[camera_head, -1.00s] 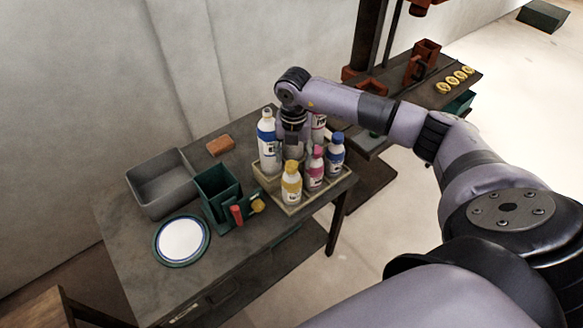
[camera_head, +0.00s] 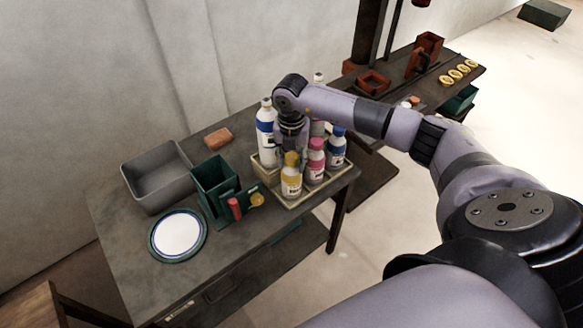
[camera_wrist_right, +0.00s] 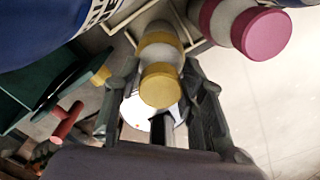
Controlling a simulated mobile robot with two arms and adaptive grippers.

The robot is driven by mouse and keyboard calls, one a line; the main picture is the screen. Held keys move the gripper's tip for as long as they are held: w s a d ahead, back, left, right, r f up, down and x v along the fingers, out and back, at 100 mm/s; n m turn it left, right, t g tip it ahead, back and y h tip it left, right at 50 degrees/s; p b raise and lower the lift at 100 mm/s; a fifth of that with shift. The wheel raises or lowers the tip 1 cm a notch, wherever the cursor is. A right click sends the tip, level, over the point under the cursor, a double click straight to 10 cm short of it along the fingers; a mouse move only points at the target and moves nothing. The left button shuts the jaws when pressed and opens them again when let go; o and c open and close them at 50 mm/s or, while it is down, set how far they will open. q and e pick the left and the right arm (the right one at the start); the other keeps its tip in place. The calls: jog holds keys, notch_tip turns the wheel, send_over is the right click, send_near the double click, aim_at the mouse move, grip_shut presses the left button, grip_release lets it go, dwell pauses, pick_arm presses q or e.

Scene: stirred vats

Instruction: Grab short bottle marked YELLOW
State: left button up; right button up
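The short bottle with a yellow cap and yellow band (camera_head: 291,178) stands upright at the front left of a wooden tray (camera_head: 312,194) on the table. My right gripper (camera_head: 288,150) points down just above and behind its cap. In the right wrist view the yellow cap (camera_wrist_right: 160,86) lies between the fingers of the right gripper (camera_wrist_right: 160,115), which are open, one on each side. I cannot tell whether a finger touches the bottle. My left gripper is not in view.
A short pink bottle (camera_head: 315,161) and a short blue bottle (camera_head: 336,147) stand beside it. A tall blue-banded bottle (camera_head: 265,137) stands behind left. A green box (camera_head: 215,185), plate (camera_head: 178,234) and grey bin (camera_head: 157,177) are to the left.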

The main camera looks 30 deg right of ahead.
grip_shut()
dwell(0.6)
